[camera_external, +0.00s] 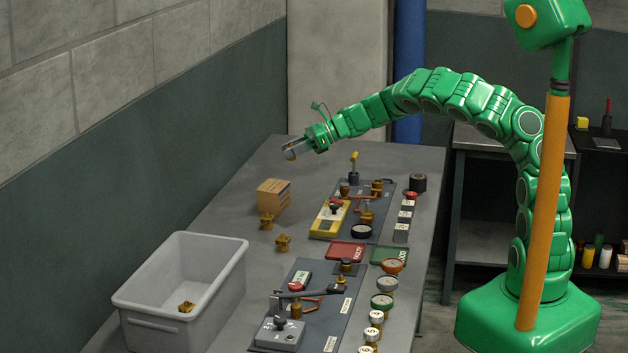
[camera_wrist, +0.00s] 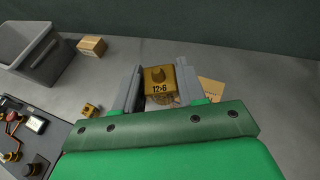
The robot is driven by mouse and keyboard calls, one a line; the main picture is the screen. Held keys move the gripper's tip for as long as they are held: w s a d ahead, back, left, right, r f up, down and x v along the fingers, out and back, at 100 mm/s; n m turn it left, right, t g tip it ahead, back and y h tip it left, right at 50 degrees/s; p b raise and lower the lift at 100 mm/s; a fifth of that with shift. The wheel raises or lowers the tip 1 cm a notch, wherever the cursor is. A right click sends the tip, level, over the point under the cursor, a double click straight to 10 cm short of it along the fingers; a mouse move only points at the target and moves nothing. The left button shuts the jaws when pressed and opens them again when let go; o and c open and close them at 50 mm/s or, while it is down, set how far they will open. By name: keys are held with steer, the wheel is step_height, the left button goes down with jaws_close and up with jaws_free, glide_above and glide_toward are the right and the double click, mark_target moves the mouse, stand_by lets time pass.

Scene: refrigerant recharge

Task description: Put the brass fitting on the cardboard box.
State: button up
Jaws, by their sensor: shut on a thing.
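My gripper (camera_external: 290,153) is raised above the far part of the table, its grey fingers pointing left. In the wrist view its fingers (camera_wrist: 158,92) are shut on a brass fitting (camera_wrist: 159,76) marked 12>6. The held fitting is hard to make out in the external view. The cardboard box (camera_external: 272,197) stands on the table below and nearer than my gripper, clear of it. In the wrist view, a tan box shape (camera_wrist: 92,45) lies near the bin and a tan piece (camera_wrist: 212,91) is partly hidden behind the right finger; I cannot tell which is the box.
Two other brass pieces (camera_external: 267,221) (camera_external: 283,242) stand near the box. A grey bin (camera_external: 180,325) with a brass piece (camera_external: 186,306) inside stands at front left. Tool boards (camera_external: 320,230) and gauges lie to the right. The wall borders the table's left side.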

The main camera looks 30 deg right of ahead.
steer(key=shift+w+f, duration=0.65)
steer(key=shift+w, duration=0.55)
glide_above(275, 186)
steer(key=shift+s+d+f, duration=0.1)
steer(key=shift+s+f, duration=0.15)
steer(key=shift+f, duration=0.95)
steer(key=shift+s+f, duration=0.2)
steer(key=shift+f, duration=1)
steer(key=shift+w+f, duration=0.15)
steer(key=shift+w, duration=0.1)
steer(key=shift+w+f, duration=0.2)
steer(key=shift+f, duration=1.7)
steer(key=shift+f, duration=0.1)
steer(key=o, duration=1.1)
